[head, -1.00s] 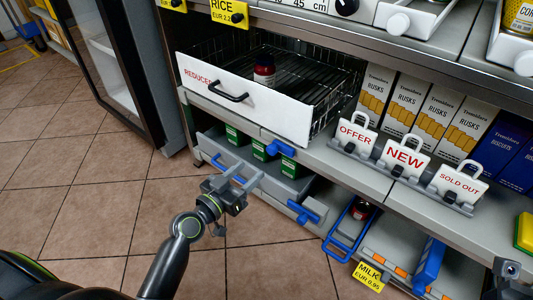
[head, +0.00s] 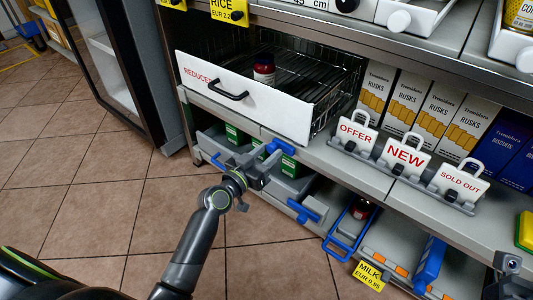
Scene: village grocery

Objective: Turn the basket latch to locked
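The wire basket with a white front marked REDUCED (head: 285,110) is pulled out from the shelf. A blue latch (head: 280,146) sits on the shelf edge just below the basket front. My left gripper (head: 262,166) is right beside the latch, at its lower left, with its fingers apart. From this angle I cannot tell whether a finger touches the latch. The gripper partly covers the drawer behind it. At the lower right corner, a grey part that looks like my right gripper (head: 508,264) shows, but its fingers cannot be made out.
A dark red jar with a white label (head: 264,69) stands in the basket. Below, a grey drawer (head: 292,184) holds green boxes, with another blue latch (head: 303,211) near it. OFFER, NEW and SOLD OUT signs (head: 405,158) stand to the right. The floor at left is clear.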

